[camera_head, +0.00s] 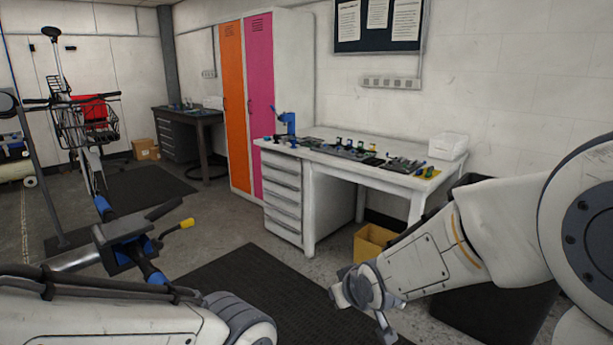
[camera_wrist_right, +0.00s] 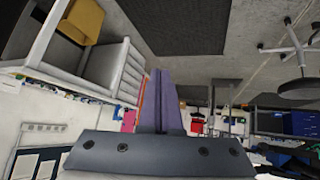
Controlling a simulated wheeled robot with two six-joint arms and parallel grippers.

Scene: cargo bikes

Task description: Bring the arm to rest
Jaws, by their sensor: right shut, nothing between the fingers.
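My right arm (camera_head: 430,258) comes in from the right, stretched in front of the workbench and above the floor. My right gripper (camera_head: 384,325) hangs at its end, low in the head view and clear of the bench. In the right wrist view the two fingers (camera_wrist_right: 166,85) lie together, shut with nothing between them. My left arm (camera_head: 110,325) shows along the bottom left of the head view. Its gripper is out of the picture.
A white workbench (camera_head: 330,150) with tools stands behind my right arm, with a yellow bin (camera_head: 373,243) beneath. Orange (camera_head: 233,100) and pink (camera_head: 260,105) lockers stand behind. A dark mat (camera_head: 260,285) covers open floor between.

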